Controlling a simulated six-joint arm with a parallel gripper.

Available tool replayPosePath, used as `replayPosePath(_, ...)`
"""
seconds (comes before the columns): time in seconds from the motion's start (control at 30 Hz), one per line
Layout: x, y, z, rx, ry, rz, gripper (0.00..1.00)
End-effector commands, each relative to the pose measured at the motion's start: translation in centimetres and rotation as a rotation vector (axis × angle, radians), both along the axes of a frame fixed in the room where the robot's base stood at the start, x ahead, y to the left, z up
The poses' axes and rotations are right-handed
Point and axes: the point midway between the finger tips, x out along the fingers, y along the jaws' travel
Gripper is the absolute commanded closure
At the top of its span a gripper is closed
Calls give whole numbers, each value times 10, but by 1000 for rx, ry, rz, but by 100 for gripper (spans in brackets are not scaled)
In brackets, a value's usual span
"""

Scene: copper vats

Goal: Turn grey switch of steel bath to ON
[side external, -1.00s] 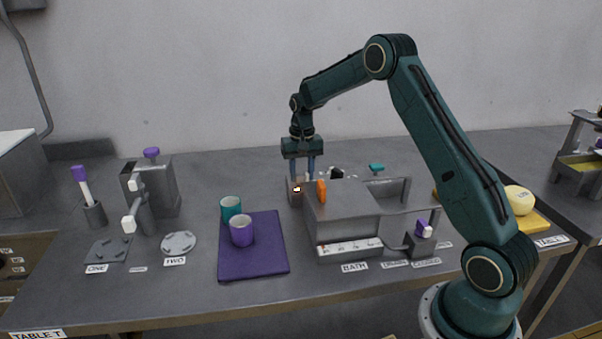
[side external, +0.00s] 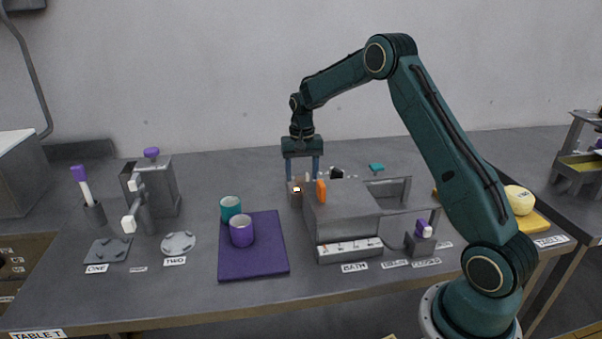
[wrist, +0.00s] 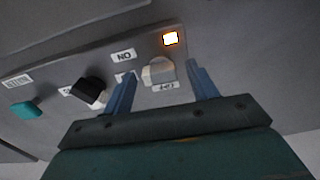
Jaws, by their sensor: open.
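The steel bath (side external: 340,200) stands right of the middle of the table. Its grey switch (wrist: 159,71) is a pale knob on the bath's panel in the wrist view. An ON label (wrist: 124,55) is at its upper left and an OFF label (wrist: 164,87) just below it. I cannot tell which label the knob points to. A small lit lamp (wrist: 170,39) is above it. My gripper (wrist: 162,69) is open, with one finger on each side of the switch and gaps showing. In the side view my gripper (side external: 302,179) reaches down behind the bath's left end.
A black knob (wrist: 90,90) is left of the grey switch, and a teal handle (wrist: 27,109) is farther left. An orange piece (side external: 321,191) stands up on the bath near my gripper. A purple mat (side external: 252,262) with a teal cup (side external: 231,208) and purple cup (side external: 241,232) lies left.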

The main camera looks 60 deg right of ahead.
Motion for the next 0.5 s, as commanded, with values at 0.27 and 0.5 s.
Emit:
replayPosePath(0.27,0,0,6,0,0,1,42)
replayPosePath(0.5,0,0,31,-1,-2,1,42)
